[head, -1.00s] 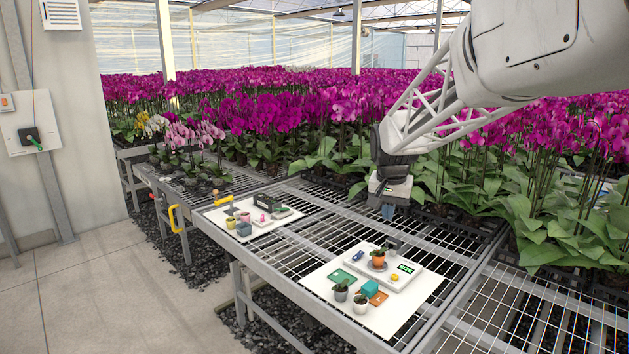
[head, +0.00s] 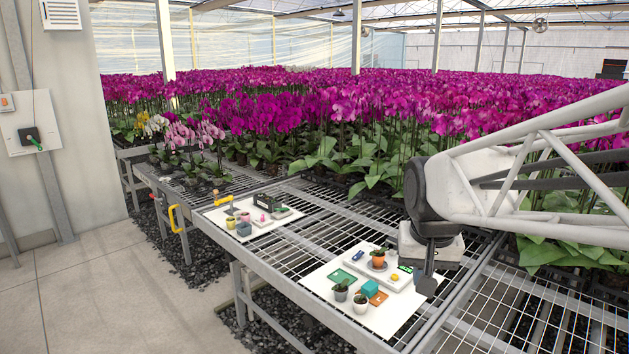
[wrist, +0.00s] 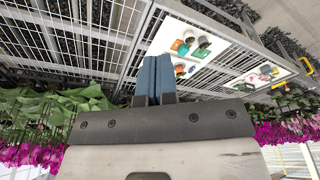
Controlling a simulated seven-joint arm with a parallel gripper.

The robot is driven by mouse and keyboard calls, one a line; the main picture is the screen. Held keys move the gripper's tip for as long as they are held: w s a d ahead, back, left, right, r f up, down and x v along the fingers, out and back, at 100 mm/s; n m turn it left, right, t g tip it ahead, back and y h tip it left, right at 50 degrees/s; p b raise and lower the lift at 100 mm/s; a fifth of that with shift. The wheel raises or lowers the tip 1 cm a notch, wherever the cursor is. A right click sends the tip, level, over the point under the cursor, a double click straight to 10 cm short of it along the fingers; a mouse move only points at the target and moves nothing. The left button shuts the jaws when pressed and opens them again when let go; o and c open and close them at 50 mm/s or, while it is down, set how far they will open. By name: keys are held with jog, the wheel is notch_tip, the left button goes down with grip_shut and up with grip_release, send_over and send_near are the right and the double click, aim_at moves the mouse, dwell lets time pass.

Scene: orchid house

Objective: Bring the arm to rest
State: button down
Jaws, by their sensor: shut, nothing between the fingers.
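My gripper (head: 426,285) hangs at the right in the head view, in front of the right edge of the near white board (head: 385,326). In the wrist view my gripper (wrist: 154,75) shows its two blue-grey fingers pressed together, with nothing between them. Open wire bench mesh lies beneath it there. The fingers are apart from the pots and blocks on the board.
The near board carries an orange pot (head: 378,261), a teal block (head: 370,287), an orange square (head: 379,299) and small plants. A second board (head: 270,229) with small items lies farther left. Orchids (head: 470,125) crowd behind. Bare bench mesh (head: 330,215) lies between the boards.

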jog(key=s+f+n, duration=0.1)
jog(key=s+f, duration=0.1)
jog(key=s, duration=0.5)
jog(key=s+f, duration=0.3)
jog(key=s, duration=0.5)
jog(key=shift+s+f+n, duration=0.2)
jog(key=shift+f+n, duration=0.05)
jog(key=shift+n, duration=0.15)
jog(key=w+r+m, duration=0.2)
jog(key=w, duration=1.9)
jog(key=w+r+m, duration=0.3)
jog(key=w, duration=1.9)
jog(key=w+f+m, duration=0.1)
jog(key=w+f, duration=0.6)
jog(key=w, duration=0.5)
jog(key=w+a+f+m+h, duration=0.1)
jog(key=w+f, duration=0.7)
jog(key=w, duration=0.4)
jog(key=w+f+m, duration=0.1)
jog(key=w+f, duration=0.7)
jog(key=w, duration=0.4)
jog(key=shift+a+m+g, duration=0.4)
